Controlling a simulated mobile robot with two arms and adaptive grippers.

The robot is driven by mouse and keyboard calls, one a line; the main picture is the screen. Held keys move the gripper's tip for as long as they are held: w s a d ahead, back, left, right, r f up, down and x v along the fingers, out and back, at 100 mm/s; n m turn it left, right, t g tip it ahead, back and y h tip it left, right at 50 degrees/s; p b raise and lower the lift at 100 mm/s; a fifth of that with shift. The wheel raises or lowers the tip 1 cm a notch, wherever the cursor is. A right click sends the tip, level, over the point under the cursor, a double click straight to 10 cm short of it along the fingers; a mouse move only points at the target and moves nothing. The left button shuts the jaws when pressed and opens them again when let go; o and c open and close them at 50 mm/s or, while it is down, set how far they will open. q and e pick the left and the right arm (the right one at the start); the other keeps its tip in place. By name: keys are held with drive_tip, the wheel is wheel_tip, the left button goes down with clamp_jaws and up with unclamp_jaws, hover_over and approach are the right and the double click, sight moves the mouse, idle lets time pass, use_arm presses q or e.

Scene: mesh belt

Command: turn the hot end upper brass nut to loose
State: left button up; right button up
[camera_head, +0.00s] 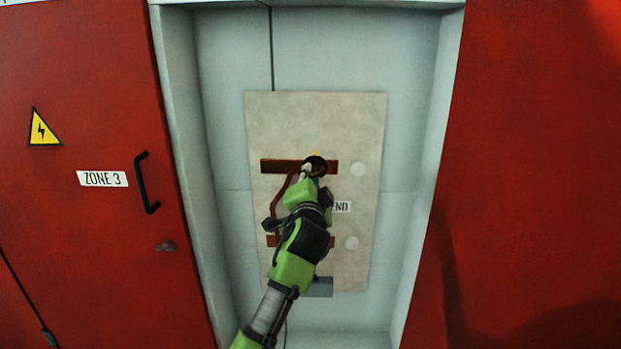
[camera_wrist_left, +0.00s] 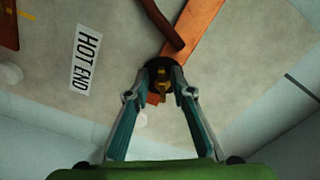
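The hot end upper brass nut (camera_wrist_left: 162,86) is a small yellow piece in front of a dark round base, at the end of an orange-brown bar (camera_wrist_left: 196,28). In the head view, my left gripper (camera_head: 311,167) reaches up to the upper bar (camera_head: 276,165) and hides the nut. In the left wrist view, the fingers of my left gripper (camera_wrist_left: 163,70) stand apart, one on each side of the nut. A narrow gap seems to show beside it; contact cannot be told. My right gripper is in neither view.
A beige panel (camera_head: 325,115) carries a lower bar (camera_head: 272,240), a reddish-brown curved pipe (camera_head: 277,203) and two pale discs. A HOT END label (camera_wrist_left: 86,58) is beside the nut. Grey recess walls and red doors with a black handle (camera_head: 146,183) flank the panel.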

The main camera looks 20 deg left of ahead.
use_arm(q)
drive_tip(key=shift+s, duration=0.1)
drive_tip(key=v, duration=1.2)
